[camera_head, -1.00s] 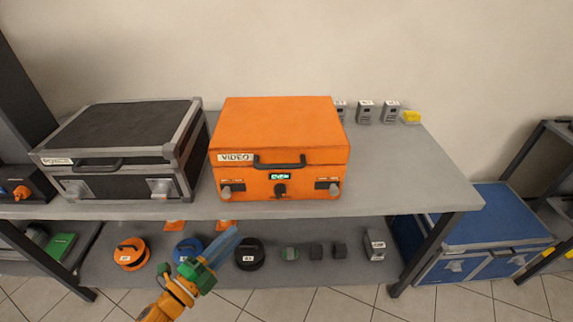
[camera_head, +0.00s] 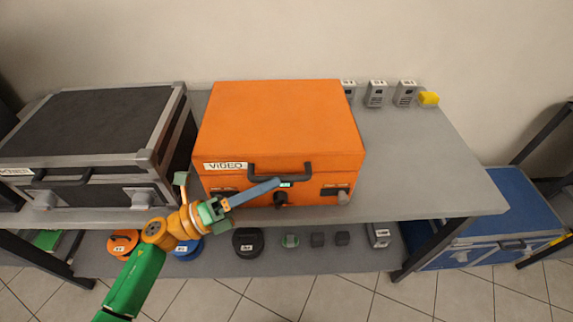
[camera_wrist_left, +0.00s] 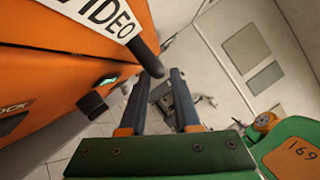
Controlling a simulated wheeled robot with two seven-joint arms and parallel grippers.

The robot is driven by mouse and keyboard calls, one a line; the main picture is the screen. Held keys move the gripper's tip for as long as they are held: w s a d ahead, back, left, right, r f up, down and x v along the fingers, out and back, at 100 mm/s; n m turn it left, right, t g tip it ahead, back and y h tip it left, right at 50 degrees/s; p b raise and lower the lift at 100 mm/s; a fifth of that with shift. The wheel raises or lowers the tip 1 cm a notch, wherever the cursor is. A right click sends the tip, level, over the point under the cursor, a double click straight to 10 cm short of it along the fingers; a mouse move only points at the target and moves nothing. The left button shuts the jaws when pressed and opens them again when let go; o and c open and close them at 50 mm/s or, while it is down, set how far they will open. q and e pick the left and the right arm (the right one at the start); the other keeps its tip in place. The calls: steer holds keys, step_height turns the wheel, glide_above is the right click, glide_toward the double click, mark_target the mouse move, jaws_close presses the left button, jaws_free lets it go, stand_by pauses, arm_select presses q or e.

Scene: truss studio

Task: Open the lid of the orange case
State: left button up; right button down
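The orange case (camera_head: 280,120) sits on the grey shelf top with its lid shut. It has a VIDEO label (camera_head: 225,166), a dark front handle (camera_head: 281,172), a small green display and a latch (camera_head: 343,195) at the right. The left latch is partly hidden behind my gripper. My left gripper (camera_head: 276,184) is in front of the case, its tips near the handle's lower edge. In the left wrist view its two blue fingers (camera_wrist_left: 160,88) are apart with nothing between them. The handle (camera_wrist_left: 149,58) shows just beyond the tips. My right gripper is out of view.
A black case (camera_head: 90,125) stands close to the left on the shelf top (camera_head: 435,170). Reels lie on the lower shelf. The shelf's right part is clear.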

mark_target(287, 176)
arm_select(q)
steer(key=p+x, duration=0.1)
steer(key=x, duration=0.3)
steer(key=shift+w+d+r, duration=0.1)
steer(key=shift+d, duration=0.2)
steer(key=shift+a, duration=0.1)
jaws_close()
stand_by(1.0)
